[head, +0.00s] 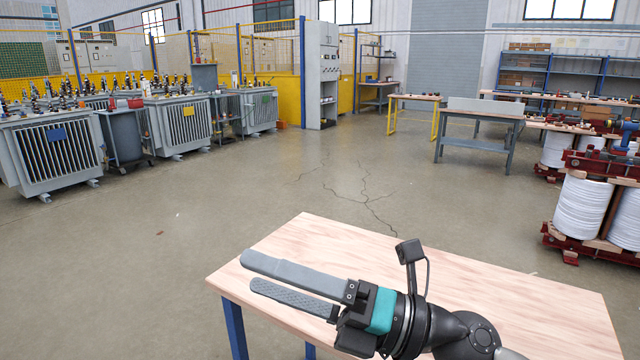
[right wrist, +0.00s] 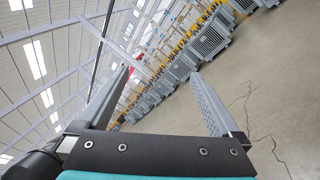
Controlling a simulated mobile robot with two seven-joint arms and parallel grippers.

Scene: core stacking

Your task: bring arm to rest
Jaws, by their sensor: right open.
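My right gripper (head: 268,277) is over the near wooden table, its two grey fingers pointing left in the head view. The fingers are apart with nothing between them. In the right wrist view the gripper (right wrist: 160,80) also shows its fingers spread and empty, with the hall beyond them. My right arm comes in from the bottom right of the head view. My left gripper is not in the head view. The near table (head: 520,300) has a bare pale wood top and blue legs; no object is visible on it.
Grey transformers (head: 50,150) stand in rows at the left. White coils in red frames (head: 580,208) stand at the right. A grey workbench (head: 478,125) and a tall cabinet (head: 321,75) are farther back. The cracked concrete floor (head: 200,240) beyond the table is clear.

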